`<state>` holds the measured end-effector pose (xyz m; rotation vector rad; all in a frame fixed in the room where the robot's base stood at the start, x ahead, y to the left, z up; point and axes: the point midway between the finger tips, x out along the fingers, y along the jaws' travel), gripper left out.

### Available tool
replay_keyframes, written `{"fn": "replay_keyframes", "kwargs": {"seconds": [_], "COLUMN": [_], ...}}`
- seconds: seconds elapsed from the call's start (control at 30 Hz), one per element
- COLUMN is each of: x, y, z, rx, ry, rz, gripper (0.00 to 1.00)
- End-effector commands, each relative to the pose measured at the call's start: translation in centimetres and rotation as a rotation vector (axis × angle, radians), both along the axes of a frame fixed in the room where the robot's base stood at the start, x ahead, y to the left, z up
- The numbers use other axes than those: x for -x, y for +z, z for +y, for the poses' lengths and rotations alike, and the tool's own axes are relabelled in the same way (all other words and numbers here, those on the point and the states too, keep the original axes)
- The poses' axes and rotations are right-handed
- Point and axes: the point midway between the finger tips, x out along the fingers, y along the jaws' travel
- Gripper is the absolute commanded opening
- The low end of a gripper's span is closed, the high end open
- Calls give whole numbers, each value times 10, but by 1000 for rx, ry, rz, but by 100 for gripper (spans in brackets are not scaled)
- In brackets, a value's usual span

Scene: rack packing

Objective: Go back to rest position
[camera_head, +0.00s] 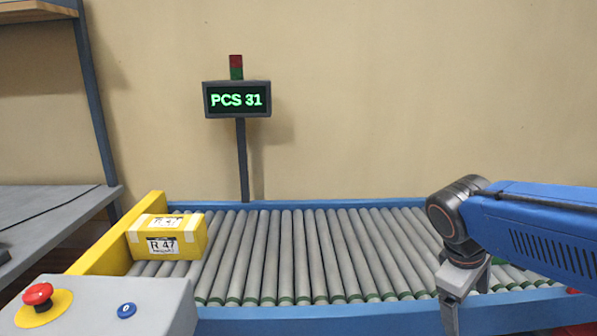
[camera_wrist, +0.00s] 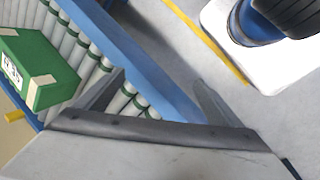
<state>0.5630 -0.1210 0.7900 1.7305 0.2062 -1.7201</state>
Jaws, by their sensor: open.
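My gripper (camera_head: 452,312) hangs at the right of the head view, over the near side of the roller conveyor (camera_head: 330,312). In the wrist view my gripper (camera_wrist: 160,82) has its two fingers spread wide with nothing between them. Below the fingers lie the conveyor's blue edge rail (camera_wrist: 125,52) and the grey floor. My blue arm reaches in from the right in the head view and hides part of the conveyor's right end.
A yellow box (camera_head: 192,236) labelled R 47 rests at the conveyor's left end against a yellow stop (camera_head: 100,256). A green box (camera_wrist: 42,72) lies on the rollers in the wrist view. A display (camera_head: 238,99) reads PCS 31. A control box (camera_head: 150,306) stands front left.

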Motion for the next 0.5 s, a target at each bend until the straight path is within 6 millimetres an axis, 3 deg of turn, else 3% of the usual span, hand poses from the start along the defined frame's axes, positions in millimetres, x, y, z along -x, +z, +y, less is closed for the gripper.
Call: {"fn": "replay_keyframes", "kwargs": {"seconds": [0.2,0.5], "x": [39,68], "y": [-14,-26], "z": [20,45], "rx": [-208,-442], "ry": [-216,-460], "rz": [-177,-355], "gripper": [89,89]}}
